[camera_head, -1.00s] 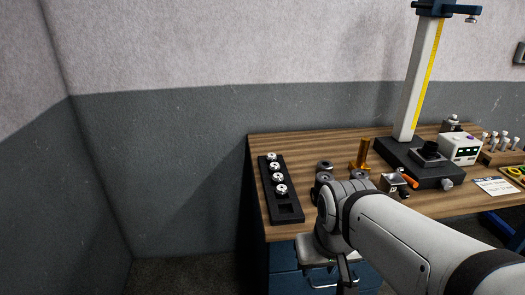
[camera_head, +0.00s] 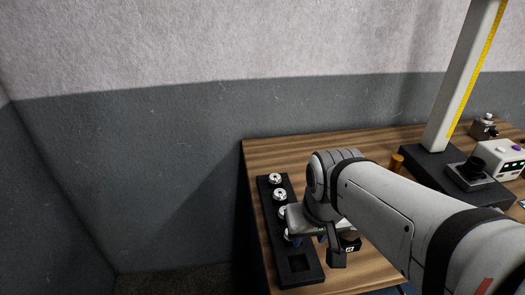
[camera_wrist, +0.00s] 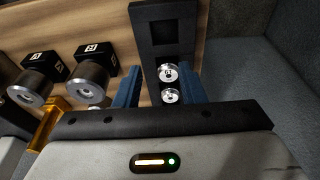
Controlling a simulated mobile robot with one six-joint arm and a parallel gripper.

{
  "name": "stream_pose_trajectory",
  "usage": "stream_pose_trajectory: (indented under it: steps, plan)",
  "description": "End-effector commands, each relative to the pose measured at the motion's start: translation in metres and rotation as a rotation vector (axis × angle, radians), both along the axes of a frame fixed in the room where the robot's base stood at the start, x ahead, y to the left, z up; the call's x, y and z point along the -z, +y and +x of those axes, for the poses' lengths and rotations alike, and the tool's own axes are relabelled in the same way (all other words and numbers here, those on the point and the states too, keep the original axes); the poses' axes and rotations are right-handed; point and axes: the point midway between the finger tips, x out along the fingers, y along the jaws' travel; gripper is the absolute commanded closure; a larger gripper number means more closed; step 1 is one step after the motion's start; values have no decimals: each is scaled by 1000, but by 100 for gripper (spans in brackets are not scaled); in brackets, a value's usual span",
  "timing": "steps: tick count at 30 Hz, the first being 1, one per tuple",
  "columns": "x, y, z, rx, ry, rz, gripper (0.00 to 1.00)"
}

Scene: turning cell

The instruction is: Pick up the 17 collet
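Several silver collets sit in a row in a black rack (camera_head: 312,277) at the table's left end. The two far collets, one at the end (camera_head: 275,179) and one nearer (camera_head: 280,195), show clearly; the others are partly behind my gripper. The near pocket is empty. No size marking is legible, so I cannot tell which is the 17 collet. My gripper (camera_head: 309,240) is over the rack's near part. In the wrist view my gripper (camera_wrist: 160,86) is open, its blue fingers apart. Two collets, an upper one (camera_wrist: 168,73) and a lower one (camera_wrist: 170,96), appear between them, with no visible contact.
Two black blocks with metal cylinders, one outer (camera_wrist: 42,70) and one inner (camera_wrist: 90,58), stand beside the rack. A brass post (camera_head: 397,163) and a tall gauge stand (camera_head: 457,90) are farther right. The wall (camera_head: 180,180) rises behind the wooden table (camera_head: 300,150).

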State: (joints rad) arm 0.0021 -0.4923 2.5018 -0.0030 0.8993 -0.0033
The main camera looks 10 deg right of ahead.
Motion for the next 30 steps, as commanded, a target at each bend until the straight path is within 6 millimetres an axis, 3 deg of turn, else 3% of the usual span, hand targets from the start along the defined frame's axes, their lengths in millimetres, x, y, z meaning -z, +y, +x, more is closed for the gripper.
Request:
stream_pose_trajectory:
  steps: [6, 11, 14, 16, 22, 30]
  plan:
    - [0, 0, 0, 0, 0, 0, 64]
    - [-4, 0, 6, 0, 7, 0, 51]
    - [-12, 3, 20, -6, 25, 1, 42]
    - [-18, 5, 36, -8, 43, 1, 37]
    - [-30, 5, 95, -5, 105, 2, 37]
    - [-17, 7, 170, -3, 186, 3, 37]
